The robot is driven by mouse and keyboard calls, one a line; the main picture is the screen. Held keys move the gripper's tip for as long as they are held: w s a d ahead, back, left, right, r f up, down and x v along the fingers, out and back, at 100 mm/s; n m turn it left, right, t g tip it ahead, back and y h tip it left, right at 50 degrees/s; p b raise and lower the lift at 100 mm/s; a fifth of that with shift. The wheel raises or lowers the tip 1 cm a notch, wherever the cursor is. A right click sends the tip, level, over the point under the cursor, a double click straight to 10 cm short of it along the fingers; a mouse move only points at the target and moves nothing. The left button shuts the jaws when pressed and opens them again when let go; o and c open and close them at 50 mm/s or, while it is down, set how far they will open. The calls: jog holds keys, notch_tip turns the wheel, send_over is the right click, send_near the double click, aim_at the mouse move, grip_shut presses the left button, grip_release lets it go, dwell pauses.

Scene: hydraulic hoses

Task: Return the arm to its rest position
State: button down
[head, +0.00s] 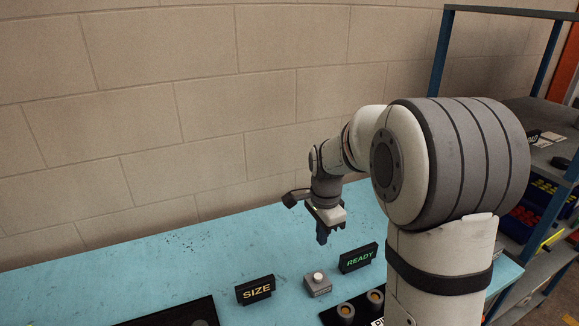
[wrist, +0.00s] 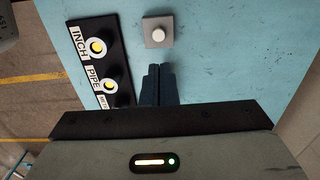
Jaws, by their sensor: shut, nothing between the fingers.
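My gripper (head: 322,236) points down above the blue bench, behind the button box and the READY sign in the head view. Its fingers are shut with nothing between them. In the wrist view the closed fingertips (wrist: 159,70) show dark blue over the blue bench top (wrist: 220,60). They lie just below the button box in that picture, apart from it as far as I can see. My arm (head: 455,160) reaches in from the right and covers part of the bench.
A grey button box (head: 318,285) with a white button stands between the SIZE sign (head: 255,290) and the READY sign (head: 358,258). A black panel (wrist: 88,50) carries round fittings labelled INCH and PIPE. A block wall (head: 200,100) rises behind; shelves (head: 545,150) stand right.

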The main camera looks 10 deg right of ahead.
jog(key=s+r+n+t, duration=0.1)
jog(key=s+r+n, duration=0.2)
jog(key=s+n, duration=0.4)
jog(key=s+r+n+t, duration=0.2)
jog(key=s+n, duration=0.5)
jog(key=s, duration=0.8)
jog(key=shift+d+r+n+b, duration=0.2)
jog(key=shift+r+n+b, duration=0.15)
jog(key=shift+r, duration=0.25)
